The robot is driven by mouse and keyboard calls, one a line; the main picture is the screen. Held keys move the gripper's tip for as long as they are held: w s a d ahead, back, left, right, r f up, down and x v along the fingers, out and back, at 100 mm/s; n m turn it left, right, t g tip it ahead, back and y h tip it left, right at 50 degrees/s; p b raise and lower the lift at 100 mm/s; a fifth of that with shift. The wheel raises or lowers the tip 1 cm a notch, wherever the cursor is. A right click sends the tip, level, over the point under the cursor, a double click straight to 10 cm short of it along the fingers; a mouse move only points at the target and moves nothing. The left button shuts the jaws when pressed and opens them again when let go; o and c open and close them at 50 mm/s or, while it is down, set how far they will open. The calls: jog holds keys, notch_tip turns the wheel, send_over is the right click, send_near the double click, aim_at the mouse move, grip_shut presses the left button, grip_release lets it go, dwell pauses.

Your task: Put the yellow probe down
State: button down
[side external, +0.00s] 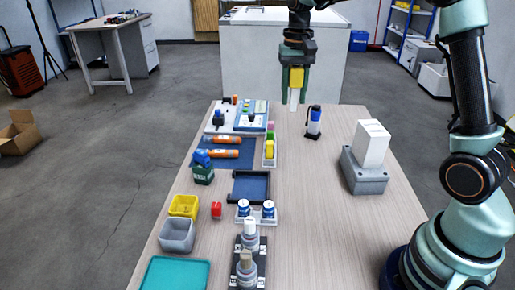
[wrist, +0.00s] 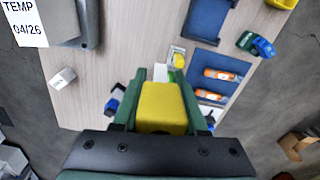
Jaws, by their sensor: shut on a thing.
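The yellow probe (side external: 296,77) is held upright between the green fingers of my gripper (side external: 295,92), its pale tip pointing down. It hangs above the far part of the table, and a gap shows beneath it. In the wrist view the yellow body of the probe (wrist: 163,107) fills the space between the fingers of my gripper (wrist: 160,88). A narrow white rack (side external: 269,163) stands left of and nearer than the gripper, with yellow, green and pink pieces in it.
A grey box (side external: 364,173) bearing a white block is farther right. A blue mat (side external: 237,160) with orange tubes lies left. The middle right of the table (side external: 315,200) is clear.

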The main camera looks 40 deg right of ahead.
jog(key=s+d+m, duration=0.1)
jog(key=d+m, duration=0.1)
jog(key=d, duration=0.2)
notch_tip(320, 180, down, 20)
jog(key=shift+f, duration=0.1)
jog(key=shift+s, duration=0.1)
dwell(0.4)
jog(key=shift+c, duration=2.2)
grip_release()
